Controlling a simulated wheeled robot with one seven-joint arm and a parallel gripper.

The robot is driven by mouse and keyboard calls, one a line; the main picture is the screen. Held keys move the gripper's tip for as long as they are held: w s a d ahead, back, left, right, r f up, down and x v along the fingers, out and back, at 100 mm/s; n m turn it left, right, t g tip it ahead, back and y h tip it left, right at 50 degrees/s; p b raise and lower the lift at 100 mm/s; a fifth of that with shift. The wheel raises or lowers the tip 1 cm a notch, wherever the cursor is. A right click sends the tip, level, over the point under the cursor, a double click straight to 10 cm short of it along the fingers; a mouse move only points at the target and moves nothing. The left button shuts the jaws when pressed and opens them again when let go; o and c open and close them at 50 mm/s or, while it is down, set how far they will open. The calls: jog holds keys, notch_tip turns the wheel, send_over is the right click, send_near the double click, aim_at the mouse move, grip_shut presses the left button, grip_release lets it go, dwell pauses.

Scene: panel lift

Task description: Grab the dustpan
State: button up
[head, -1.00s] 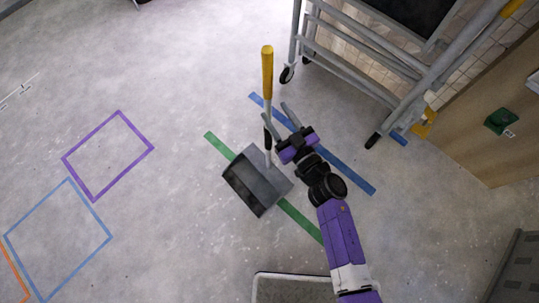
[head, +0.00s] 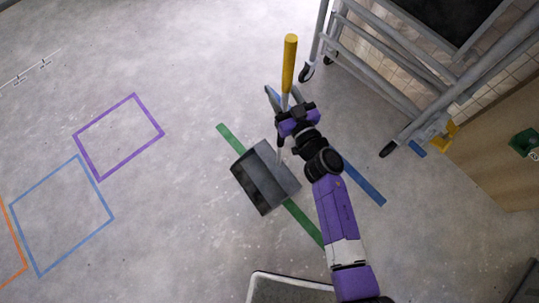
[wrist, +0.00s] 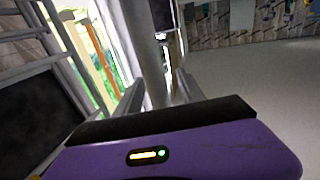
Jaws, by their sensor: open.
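The dustpan (head: 268,178) is grey with a dark inside and stands on the floor across the green tape line. Its upright handle has a yellow grip (head: 290,62) at the top and a grey shaft below. My gripper (head: 283,97) is open at the shaft, below the yellow grip. In the wrist view the grey shaft (wrist: 150,60) rises between my two open fingers (wrist: 155,95). I cannot tell whether either finger touches it. My gripper hides part of the shaft in the head view.
A grey wheeled metal frame (head: 385,70) stands close by at the upper right. A wooden panel (head: 490,165) is at the right. A grey-topped object (head: 290,290) sits at the bottom edge. The floor on the left, with taped squares (head: 118,137), is clear.

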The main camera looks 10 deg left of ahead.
grip_shut()
dwell(1.1)
jog(key=shift+r, duration=0.15)
